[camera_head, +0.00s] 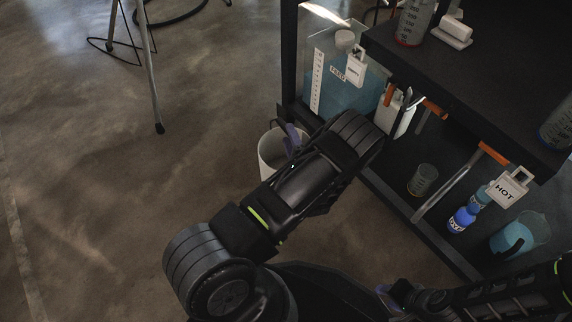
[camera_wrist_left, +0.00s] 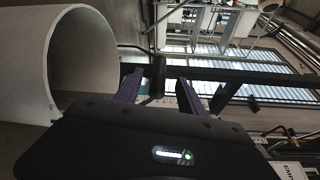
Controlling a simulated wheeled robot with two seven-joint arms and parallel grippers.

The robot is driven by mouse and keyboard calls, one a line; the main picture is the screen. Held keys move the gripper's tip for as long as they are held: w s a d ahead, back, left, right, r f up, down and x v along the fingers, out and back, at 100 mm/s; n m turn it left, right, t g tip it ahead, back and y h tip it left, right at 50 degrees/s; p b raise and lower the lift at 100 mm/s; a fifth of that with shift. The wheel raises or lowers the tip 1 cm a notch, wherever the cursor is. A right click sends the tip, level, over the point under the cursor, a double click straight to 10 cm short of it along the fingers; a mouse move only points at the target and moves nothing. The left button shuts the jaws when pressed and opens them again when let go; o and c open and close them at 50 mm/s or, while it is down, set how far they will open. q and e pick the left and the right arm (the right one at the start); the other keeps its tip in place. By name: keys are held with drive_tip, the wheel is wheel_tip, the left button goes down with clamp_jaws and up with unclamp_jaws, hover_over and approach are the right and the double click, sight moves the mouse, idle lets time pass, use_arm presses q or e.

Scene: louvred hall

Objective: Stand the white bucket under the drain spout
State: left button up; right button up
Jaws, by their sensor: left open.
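The white bucket (camera_head: 268,153) stands on the floor left of the dark shelf unit, partly hidden behind my left arm. It also shows large at the left of the left wrist view (camera_wrist_left: 78,60), with its open mouth in sight. My left gripper (camera_head: 291,139) is at the bucket's right side. I cannot pick out the drain spout with certainty.
A tank of blue liquid (camera_head: 349,97) stands on the lower shelf. Orange-handled valves (camera_head: 434,108) are along the shelf unit.

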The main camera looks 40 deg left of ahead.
use_arm(q)
drive_tip(key=x, duration=0.1)
drive_tip(key=b+x, duration=0.2)
drive_tip(key=x, duration=0.1)
drive_tip(key=shift+f, duration=0.25)
drive_tip(key=shift+w+a+r, duration=0.1)
drive_tip(key=shift+w+a, duration=0.3)
drive_tip(key=shift+a, duration=0.05)
drive_tip(key=shift+c, duration=0.2)
clamp_jaws()
idle(1.0)
